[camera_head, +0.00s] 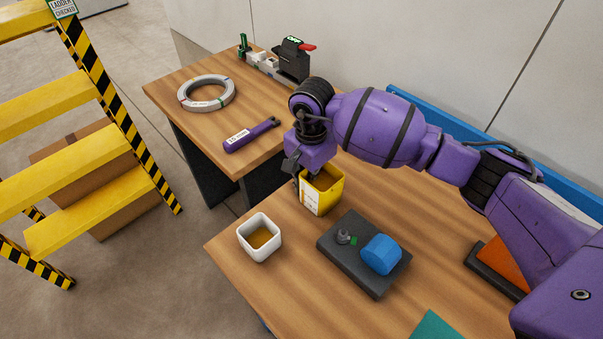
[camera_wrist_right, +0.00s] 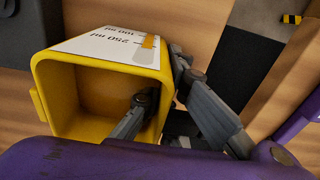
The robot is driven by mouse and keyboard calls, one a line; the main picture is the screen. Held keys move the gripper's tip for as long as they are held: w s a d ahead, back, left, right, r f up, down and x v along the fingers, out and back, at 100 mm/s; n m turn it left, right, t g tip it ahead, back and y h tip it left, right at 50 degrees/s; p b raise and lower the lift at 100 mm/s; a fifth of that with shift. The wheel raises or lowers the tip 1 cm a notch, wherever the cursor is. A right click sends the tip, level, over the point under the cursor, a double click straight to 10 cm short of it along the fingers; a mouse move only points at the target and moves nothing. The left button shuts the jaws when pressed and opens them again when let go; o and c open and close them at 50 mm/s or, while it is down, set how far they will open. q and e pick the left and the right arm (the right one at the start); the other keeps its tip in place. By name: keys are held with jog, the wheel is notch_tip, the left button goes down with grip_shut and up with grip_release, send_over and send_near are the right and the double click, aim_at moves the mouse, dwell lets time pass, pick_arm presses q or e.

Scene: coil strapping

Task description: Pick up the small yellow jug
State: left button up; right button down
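The small yellow jug (camera_head: 326,190) stands upright near the back edge of the near table in the head view. It has a white scale label on one side. In the right wrist view the open yellow jug (camera_wrist_right: 45,100) shows an empty inside. My right gripper (camera_head: 297,172) reaches down at its left rim. Whether the base touches the table is hard to tell. My left gripper is out of view.
A white cup (camera_head: 260,238) with brownish content stands to the left. The back table holds a ring coil (camera_head: 207,93) and a purple tube (camera_head: 251,134). A yellow ladder (camera_head: 75,150) stands left.

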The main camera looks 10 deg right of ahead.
jog(key=shift+r, duration=0.2)
dwell(0.5)
jog(key=shift+w+r, duration=0.1)
jog(key=shift+r, duration=1.25)
jog(key=s+a+r, duration=0.6)
jog(key=s+r, duration=0.4)
jog(key=s, duration=0.2)
jog(key=shift+s+a+b, duration=0.15)
jog(key=shift+a+b, duration=0.15)
jog(key=shift+a, duration=0.05)
dwell(1.0)
